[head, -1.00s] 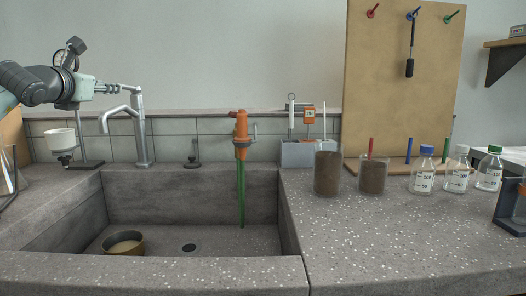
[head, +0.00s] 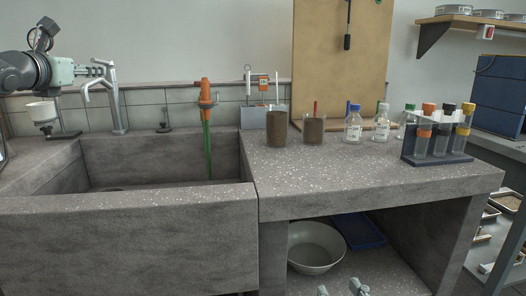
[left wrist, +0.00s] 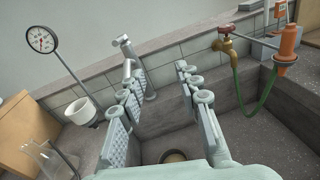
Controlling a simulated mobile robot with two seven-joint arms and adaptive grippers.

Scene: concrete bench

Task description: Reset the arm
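My left gripper (head: 100,72) is over the back left of the sink, in front of the metal faucet (head: 118,100). In the left wrist view its two fingers (left wrist: 158,80) stand well apart with nothing between them. My right gripper (head: 340,289) shows only as two separated fingertips at the bottom edge of the head view, in front of the lower shelf; nothing is seen between them. The concrete sink (head: 130,195) lies below the left gripper. A brass pan (left wrist: 174,156) in the sink shows partly in the left wrist view.
A gauge stand with white cup (head: 42,112) is left of the faucet. Brown-filled beakers (head: 276,128), bottles (head: 353,127) and a tube rack (head: 437,157) line the right counter. A bowl (head: 316,250) and blue tray (head: 358,232) sit below.

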